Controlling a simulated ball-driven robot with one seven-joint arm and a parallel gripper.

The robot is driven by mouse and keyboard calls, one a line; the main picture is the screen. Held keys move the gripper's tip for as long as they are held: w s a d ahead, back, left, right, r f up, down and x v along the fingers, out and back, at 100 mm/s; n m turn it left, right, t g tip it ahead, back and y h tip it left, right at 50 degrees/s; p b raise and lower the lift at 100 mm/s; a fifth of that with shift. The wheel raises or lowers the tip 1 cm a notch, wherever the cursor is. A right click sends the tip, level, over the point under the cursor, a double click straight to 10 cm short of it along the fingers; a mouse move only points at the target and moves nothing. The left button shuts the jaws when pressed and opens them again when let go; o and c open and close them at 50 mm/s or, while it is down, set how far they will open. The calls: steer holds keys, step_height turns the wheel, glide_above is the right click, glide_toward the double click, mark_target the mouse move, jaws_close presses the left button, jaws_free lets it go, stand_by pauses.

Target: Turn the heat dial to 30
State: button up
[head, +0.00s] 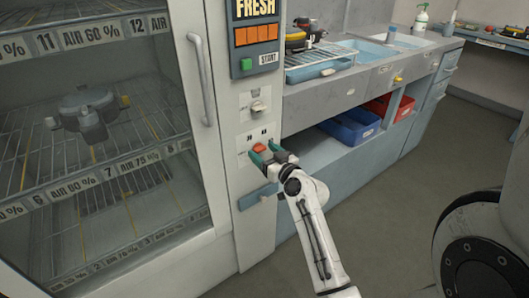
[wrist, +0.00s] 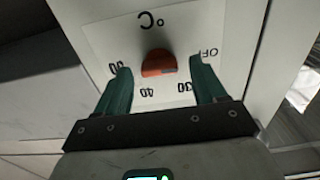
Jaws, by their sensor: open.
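The heat dial is an orange-red knob (head: 259,147) on a white plate low on the cabinet's front panel. In the wrist view the knob (wrist: 158,62) shows upside down under a °C mark, with OFF to its right, 30 at lower right, 40 below and another number at left. A small mark shows on the knob's lower right; its exact reading is unclear. My gripper (head: 264,151) is at the panel, its teal fingers open on either side of the knob. In the wrist view the gripper (wrist: 161,70) shows gaps on both sides of the knob.
A lever switch (head: 260,106) sits above the dial, and a blue handle (head: 258,196) below it. The glass-doored cabinet with a long door handle (head: 202,80) stands at left. A counter with a wire rack (head: 320,60) and open shelf with a blue bin (head: 350,126) is at right.

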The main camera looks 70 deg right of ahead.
steer(key=c, duration=1.1)
steer(key=shift+o, duration=0.2)
steer(key=m, duration=0.5)
steer(key=shift+d+m+p, duration=0.1)
steer(key=shift+m+p, duration=0.3)
steer(key=m+p, duration=0.1)
steer(key=m, duration=0.4)
steer(key=shift+f+m+p, duration=0.1)
steer(key=shift+m+p, duration=0.2)
steer(key=shift+p, duration=0.05)
steer(key=shift+d+m, duration=0.1)
steer(key=shift+m, duration=0.2)
steer(key=shift+s, duration=0.1)
steer(key=o, duration=1.1)
steer(key=shift+c, duration=0.2)
